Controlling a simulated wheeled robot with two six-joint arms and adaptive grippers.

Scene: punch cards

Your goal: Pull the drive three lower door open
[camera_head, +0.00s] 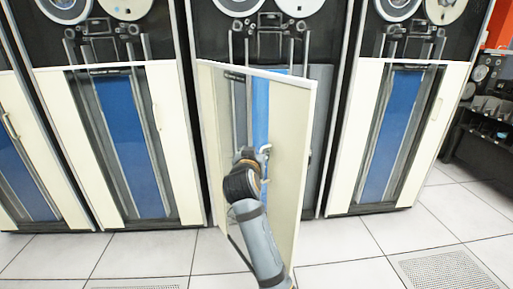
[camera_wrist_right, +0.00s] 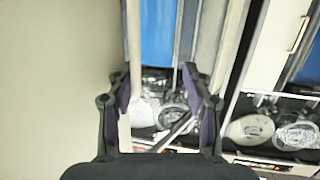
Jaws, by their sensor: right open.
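The cream lower door (camera_head: 291,190) of the middle tape drive stands partly open, swung out on its left edge, with its right edge nearest me. A pale handle (camera_head: 266,152) shows on its face. My right gripper (camera_head: 258,158) is in front of the door, close to the handle; its fingers are small and partly hidden here. In the right wrist view my gripper (camera_wrist_right: 160,95) is open, with no object clearly held. A cream panel (camera_wrist_right: 60,80) fills the left there, beside the left finger. Whether the fingers touch the door is unclear. My left gripper is not in view.
Neighbouring drives have closed lower doors to the left (camera_head: 55,120) and right (camera_head: 440,130), with blue panels. Tiled floor (camera_head: 345,245) lies clear in front. A dark shelf with several items (camera_head: 490,105) stands at the far right.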

